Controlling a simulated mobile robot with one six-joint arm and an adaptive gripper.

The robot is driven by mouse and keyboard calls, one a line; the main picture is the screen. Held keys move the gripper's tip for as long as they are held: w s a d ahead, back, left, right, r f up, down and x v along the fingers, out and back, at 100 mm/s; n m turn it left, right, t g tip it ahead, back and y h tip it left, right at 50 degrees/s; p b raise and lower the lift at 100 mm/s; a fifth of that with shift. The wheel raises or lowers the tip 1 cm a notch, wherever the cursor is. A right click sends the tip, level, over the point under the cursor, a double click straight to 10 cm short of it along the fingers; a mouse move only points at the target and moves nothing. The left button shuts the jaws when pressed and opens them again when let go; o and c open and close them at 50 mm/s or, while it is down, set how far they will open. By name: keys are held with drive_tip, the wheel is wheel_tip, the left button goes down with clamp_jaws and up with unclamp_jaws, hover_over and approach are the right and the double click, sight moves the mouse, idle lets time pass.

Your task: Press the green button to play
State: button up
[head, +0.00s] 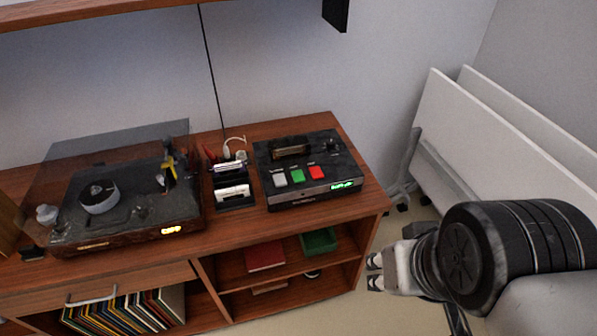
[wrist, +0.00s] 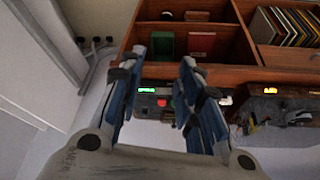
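A black player (head: 306,167) stands on the right end of the wooden cabinet top, with a white, a green and a red button in a row on its upper face. The green button (head: 298,175) is the middle one. A lit green display shows on its front right. My gripper (head: 374,272) is to the right of the cabinet, apart from the player. In the wrist view my gripper (wrist: 163,58) is open and empty. That view is upside down; the player (wrist: 147,108) shows beyond the fingers, with the red button visible and the right finger covering part of the player.
A turntable (head: 120,195) with a clear lid stands on the left of the cabinet top (head: 235,228). A small black holder (head: 234,197) sits beside the player. White panels (head: 500,140) lean at the right wall. A shelf (head: 95,12) hangs above.

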clamp_jaws()
idle(1.4)
